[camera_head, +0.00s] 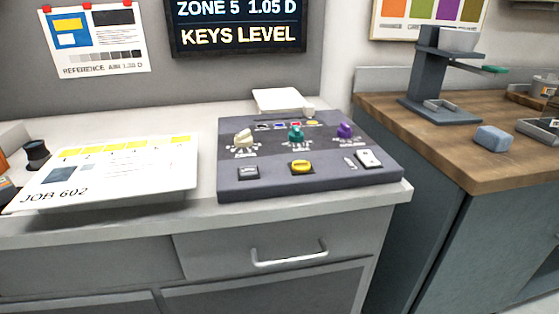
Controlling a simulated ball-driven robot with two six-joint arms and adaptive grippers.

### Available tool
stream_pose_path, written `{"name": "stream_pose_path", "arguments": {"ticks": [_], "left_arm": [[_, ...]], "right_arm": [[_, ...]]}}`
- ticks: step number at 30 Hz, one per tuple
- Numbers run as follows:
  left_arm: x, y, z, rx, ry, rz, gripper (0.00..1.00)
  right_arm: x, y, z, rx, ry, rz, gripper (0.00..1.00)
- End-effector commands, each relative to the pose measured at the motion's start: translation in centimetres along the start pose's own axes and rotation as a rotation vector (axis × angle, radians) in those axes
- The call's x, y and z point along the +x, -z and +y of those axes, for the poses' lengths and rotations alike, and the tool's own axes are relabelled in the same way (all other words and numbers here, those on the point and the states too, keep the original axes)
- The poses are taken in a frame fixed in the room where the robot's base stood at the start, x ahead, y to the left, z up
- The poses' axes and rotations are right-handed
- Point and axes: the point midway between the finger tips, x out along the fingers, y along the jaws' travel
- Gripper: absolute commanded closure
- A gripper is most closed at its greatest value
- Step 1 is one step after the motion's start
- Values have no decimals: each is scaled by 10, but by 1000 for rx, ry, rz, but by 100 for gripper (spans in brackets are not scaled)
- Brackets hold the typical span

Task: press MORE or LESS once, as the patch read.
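The grey ink console (330,187) stands on the counter. It carries a cream knob (243,138), a teal knob (295,133) and a purple knob (344,130). The lettering is too small to tell which is MORE or LESS. The wall display (238,25) reads "ZONE 5 1.05 D" and "KEYS LEVEL". The printed sheet (125,178), marked "JOB 602", bears a row of yellow patches. Neither gripper is in view.
A reference sheet (97,42) is pinned on the wall; its aim figure is hard to read. A dark stand (437,75) and a blue-grey block (493,138) are on the wooden counter (400,112) at right. A drawer handle (290,261) juts out below the console.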

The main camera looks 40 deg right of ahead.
Motion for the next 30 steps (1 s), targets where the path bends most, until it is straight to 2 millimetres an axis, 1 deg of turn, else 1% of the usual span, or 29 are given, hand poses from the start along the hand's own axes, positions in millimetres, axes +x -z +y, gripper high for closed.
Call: {"name": "stream_pose_path", "arguments": {"ticks": [7, 8, 18, 20, 30], "left_arm": [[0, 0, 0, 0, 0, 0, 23], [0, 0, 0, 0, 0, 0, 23], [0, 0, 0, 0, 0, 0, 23], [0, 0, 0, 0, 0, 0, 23], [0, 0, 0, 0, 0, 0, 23]], "right_arm": [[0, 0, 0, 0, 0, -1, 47], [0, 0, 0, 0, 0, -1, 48], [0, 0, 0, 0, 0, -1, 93], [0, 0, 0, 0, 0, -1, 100], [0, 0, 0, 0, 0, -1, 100]]}}
